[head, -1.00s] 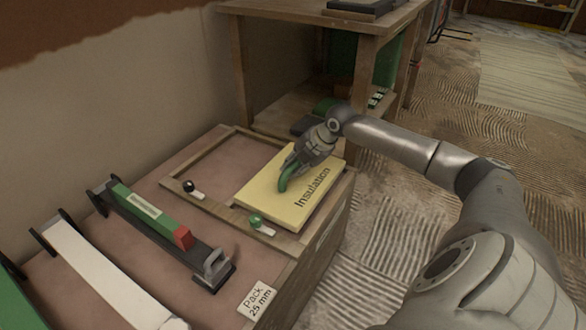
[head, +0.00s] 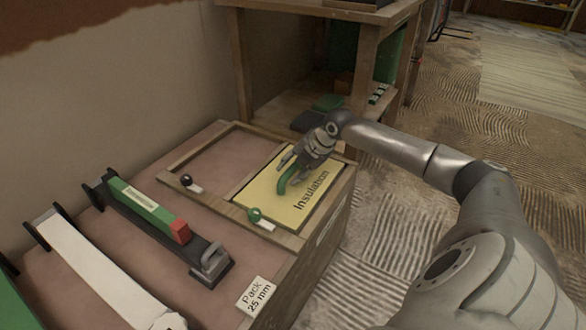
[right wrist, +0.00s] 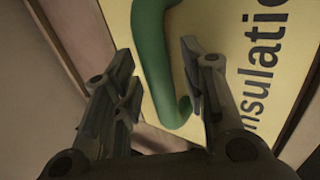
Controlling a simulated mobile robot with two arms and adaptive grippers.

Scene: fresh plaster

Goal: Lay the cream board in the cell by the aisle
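The cream board (head: 290,190), marked "Insulation", lies flat in the right-hand cell of the wooden frame (head: 172,178), on the side by the floor aisle. Wooden rails show around it. A green handle (head: 285,180) stands up from the board. My right gripper (head: 291,170) is at the handle. In the right wrist view its fingers (right wrist: 160,85) are spread on either side of the green handle (right wrist: 160,70), with a gap showing on the left side. The board also fills much of that view (right wrist: 225,50). My left gripper is not in view.
The left cell (head: 215,165) is empty. A black knob (head: 187,180) and a green knob (head: 254,215) sit on the front rail. A green level-like tool (head: 145,208) and a white bar (head: 95,270) lie in front. A wooden shelf unit (head: 370,60) stands behind.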

